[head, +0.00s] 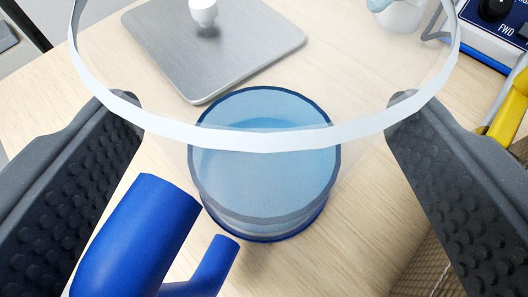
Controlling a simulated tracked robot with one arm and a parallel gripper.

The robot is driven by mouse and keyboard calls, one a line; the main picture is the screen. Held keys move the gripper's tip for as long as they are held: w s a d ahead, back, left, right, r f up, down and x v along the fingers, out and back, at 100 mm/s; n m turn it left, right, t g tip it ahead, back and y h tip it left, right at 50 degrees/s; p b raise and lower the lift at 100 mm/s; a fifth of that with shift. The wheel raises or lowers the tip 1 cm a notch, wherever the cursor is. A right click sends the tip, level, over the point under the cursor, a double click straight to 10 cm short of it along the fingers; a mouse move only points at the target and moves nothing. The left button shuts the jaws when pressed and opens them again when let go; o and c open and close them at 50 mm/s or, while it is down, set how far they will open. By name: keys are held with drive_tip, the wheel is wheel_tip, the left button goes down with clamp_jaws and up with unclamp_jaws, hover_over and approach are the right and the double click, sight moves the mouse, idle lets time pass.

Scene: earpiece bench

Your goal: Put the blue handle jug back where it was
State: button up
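The jug (260,138) is clear, with a thick white rim, a blue tinted round base (265,175) and a blue handle (138,235). I look down at it; the rim arcs across the upper part of the head view. The handle points toward me at the lower left, between my fingers and closer to the left one. My gripper (262,105) has its two dark studded fingers wide apart, one on each side of the jug. The fingertips come close to the rim; I cannot tell if they touch it. Part of the handle is cut off by the frame.
A grey metal plate (270,45) with a white knob-like piece (204,12) lies beyond the jug. A pale vessel (400,14) stands at the top right, beside a blue-and-white device (490,35) with a dial. A yellow object (508,110) is at the right edge. Bare wood shows around the jug.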

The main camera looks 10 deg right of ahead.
drive_tip(key=shift+f, duration=0.1)
drive_tip(key=o, duration=1.8)
drive_tip(key=shift+c, duration=0.2)
drive_tip(key=v, duration=1.2)
